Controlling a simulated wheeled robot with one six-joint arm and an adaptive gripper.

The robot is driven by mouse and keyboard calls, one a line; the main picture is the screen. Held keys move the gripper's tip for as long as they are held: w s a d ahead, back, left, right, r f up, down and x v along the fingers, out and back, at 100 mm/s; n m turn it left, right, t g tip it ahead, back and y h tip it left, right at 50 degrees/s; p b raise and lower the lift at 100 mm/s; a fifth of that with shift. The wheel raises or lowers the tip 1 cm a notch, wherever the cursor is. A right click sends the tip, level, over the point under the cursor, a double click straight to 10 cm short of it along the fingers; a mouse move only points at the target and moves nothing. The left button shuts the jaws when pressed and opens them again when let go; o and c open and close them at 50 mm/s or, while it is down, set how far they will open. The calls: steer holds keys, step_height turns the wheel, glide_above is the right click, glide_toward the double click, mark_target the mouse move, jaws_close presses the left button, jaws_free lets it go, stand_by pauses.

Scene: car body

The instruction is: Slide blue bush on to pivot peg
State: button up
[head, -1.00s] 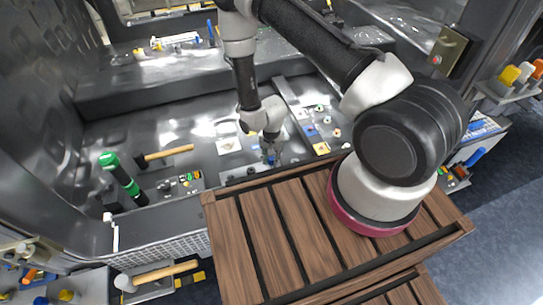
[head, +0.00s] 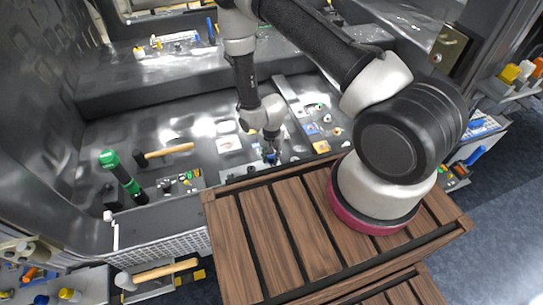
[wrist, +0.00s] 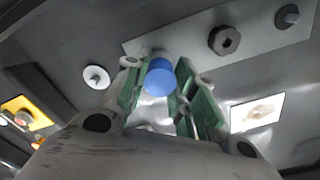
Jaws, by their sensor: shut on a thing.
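The blue bush (wrist: 158,78) is held between the green-padded fingers of my gripper (wrist: 157,86), with its round blue end showing in the wrist view. In the head view my gripper (head: 271,148) is low over the car floor, with a small bit of blue at its tip. A grey plate (wrist: 185,32) lies beyond the fingers in the wrist view. It carries a dark hexagonal piece (wrist: 224,40) and a dark round peg (wrist: 288,17). I cannot tell which part is the pivot peg. The bush appears apart from both.
A white disc with a grey stud (wrist: 96,77) is left of the fingers. A pale square pad (wrist: 258,113) is at right, and a yellow-edged plate (wrist: 25,115) at left.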

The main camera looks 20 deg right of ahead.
mark_target(272, 156)
steer(key=shift+f, duration=1.45)
steer(key=o, duration=1)
step_height(272, 156, up, 12)
steer(key=shift+f, duration=0.1)
